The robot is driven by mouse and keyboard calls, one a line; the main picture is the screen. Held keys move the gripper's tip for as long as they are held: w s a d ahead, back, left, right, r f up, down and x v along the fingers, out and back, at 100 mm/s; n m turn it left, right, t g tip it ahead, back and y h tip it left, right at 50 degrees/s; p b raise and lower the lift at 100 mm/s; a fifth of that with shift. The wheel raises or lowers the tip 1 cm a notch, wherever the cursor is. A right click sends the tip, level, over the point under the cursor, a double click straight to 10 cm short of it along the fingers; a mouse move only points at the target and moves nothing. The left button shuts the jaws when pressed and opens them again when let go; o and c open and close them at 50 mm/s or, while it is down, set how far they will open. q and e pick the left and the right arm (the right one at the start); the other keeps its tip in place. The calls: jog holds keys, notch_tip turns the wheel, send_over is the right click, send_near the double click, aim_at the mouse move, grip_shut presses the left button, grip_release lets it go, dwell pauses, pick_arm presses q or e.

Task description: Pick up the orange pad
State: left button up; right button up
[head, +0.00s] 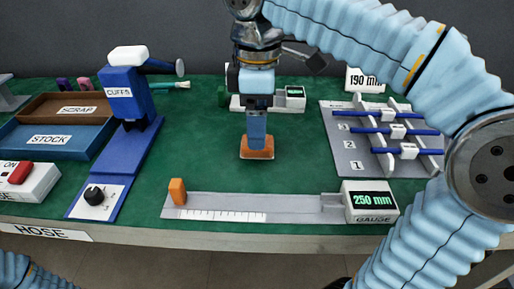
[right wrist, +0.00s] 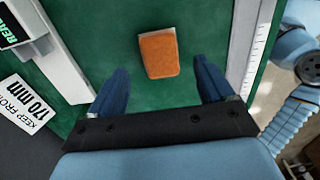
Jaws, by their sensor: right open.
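The orange pad (head: 257,154) lies flat on the green mat near the middle of the bench, with a pale edge showing. My right gripper (head: 257,134) points down above it, and its fingers hide part of the pad in the head view. In the right wrist view the pad (right wrist: 159,54) lies ahead of the two spread blue fingers of my right gripper (right wrist: 160,80). The gripper is open and empty, and the pad is not between its fingers in that picture. My left gripper is out of frame; only a piece of my left arm shows at the lower left.
A gauge (head: 368,201) with a grey ruled track and an orange upright block (head: 177,191) stands in front. A blue cuff press (head: 126,97) and the stock tray (head: 48,142) are left. A grey rack (head: 347,155) with blue hoses is right. Green mat surrounds the pad.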

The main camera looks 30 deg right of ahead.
notch_tip(320, 180, down, 4)
jog(key=shift+r, duration=0.1)
jog(key=shift+c, duration=0.3)
jog(key=c, duration=1.1)
jog(key=shift+o, duration=0.2)
jog(key=shift+r, duration=0.15)
